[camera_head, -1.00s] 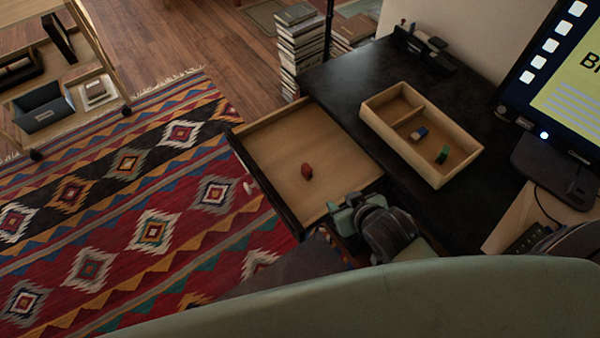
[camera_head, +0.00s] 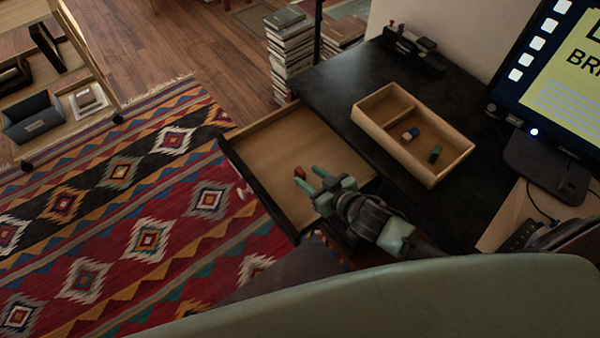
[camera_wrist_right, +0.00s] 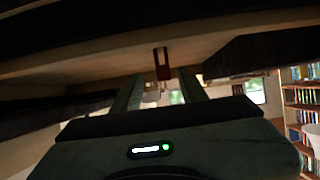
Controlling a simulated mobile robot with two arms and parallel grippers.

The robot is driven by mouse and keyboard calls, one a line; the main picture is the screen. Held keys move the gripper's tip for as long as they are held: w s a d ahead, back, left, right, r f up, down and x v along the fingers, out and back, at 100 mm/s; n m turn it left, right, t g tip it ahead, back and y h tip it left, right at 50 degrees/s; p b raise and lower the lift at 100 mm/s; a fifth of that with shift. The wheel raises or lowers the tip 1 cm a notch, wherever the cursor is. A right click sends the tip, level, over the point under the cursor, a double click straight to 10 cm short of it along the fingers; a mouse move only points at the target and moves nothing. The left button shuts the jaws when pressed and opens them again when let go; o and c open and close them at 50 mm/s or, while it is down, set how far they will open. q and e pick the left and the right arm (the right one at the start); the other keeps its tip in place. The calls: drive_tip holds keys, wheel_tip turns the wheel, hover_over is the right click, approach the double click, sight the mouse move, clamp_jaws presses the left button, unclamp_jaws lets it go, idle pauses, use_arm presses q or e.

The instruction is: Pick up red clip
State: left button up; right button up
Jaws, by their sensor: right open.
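The red clip (camera_head: 300,172) lies on the bottom of the open wooden drawer (camera_head: 270,138). My right gripper (camera_head: 315,182) is over the drawer, its green fingers apart and pointing at the clip; nothing is between them in the head view. In the right wrist view the clip (camera_wrist_right: 161,64) shows ahead of the fingertips (camera_wrist_right: 163,84), roughly centred between them. I cannot tell from these views how close the fingertips are to the clip. My left gripper is not in view.
On the black desk (camera_head: 335,75) stands a wooden divided box (camera_head: 440,175) with a green clip (camera_head: 435,154) and a blue-and-white one (camera_head: 410,134). A monitor (camera_head: 560,80) is at the right. Stacked books (camera_head: 288,50) stand behind. The drawer walls surround the red clip.

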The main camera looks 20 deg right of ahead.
sight(304, 175)
drive_tip(key=x, duration=0.4)
drive_tip(key=shift+w+a, duration=0.1)
drive_tip(key=shift+a, duration=0.25)
clamp_jaws()
drive_tip(key=shift+r, duration=0.1)
